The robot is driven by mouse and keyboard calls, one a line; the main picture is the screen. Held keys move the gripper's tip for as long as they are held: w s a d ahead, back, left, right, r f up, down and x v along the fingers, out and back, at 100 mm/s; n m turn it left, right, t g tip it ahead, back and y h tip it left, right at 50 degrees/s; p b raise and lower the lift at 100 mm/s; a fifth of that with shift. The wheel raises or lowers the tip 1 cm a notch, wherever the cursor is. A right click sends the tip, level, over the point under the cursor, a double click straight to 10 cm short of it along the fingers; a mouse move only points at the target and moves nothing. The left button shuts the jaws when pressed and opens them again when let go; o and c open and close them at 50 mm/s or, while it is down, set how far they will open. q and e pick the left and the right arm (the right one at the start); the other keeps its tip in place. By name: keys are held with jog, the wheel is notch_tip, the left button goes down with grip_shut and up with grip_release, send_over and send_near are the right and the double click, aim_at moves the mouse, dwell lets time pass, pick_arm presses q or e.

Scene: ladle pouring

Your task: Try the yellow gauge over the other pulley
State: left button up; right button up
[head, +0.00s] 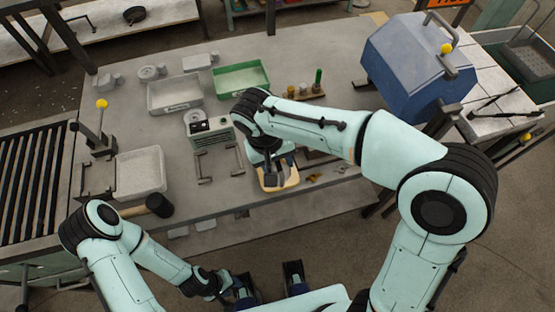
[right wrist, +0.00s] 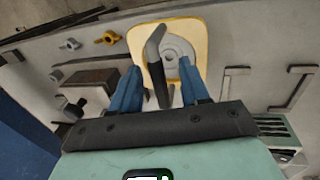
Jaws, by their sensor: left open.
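A cream-yellow square plate (right wrist: 201,35) with rounded corners lies on the table, with a grey round pulley-like disc (right wrist: 174,55) in its middle. I cannot tell whether the plate is the yellow gauge. A dark bent handle (right wrist: 155,60) rises in front of the disc. My right gripper (right wrist: 163,90) is open, its blue fingers apart on either side of the handle. In the head view the plate (head: 291,179) is partly hidden under my right gripper. A small yellow piece (right wrist: 108,38) lies nearby. My left gripper (head: 269,284) is open and empty in front of the table.
A green tray (head: 242,80), a grey tray (head: 174,94) and grey round parts (head: 148,72) stand farther back. A blue housing (head: 410,65) stands at the right. Metal brackets (head: 203,168) are left of the plate. A pale bin (head: 140,170) is at the left.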

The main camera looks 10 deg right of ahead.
notch_tip(320, 180, up, 13)
jog(key=a+p, duration=0.2)
jog(key=shift+a+p, duration=0.3)
jog(key=shift+a, duration=0.05)
dwell(0.5)
jog(key=shift+c, duration=0.9)
jog(key=shift+w+d+f+y+b, duration=0.1)
jog(key=shift+d+f+y+b, duration=0.5)
jog(key=shift+f, duration=1.55)
jog(key=shift+d+f+y+b, duration=0.25)
jog(key=shift+f+b, duration=0.6)
jog(key=shift+f, duration=1.35)
jog(key=shift+w+d+f+y+b, duration=0.2)
jog(key=shift+d+f+b, duration=0.45)
jog(key=shift+f, duration=1.5)
jog(key=shift+s+a+r, duration=0.1)
jog(key=shift+a, duration=0.05)
grip_shut()
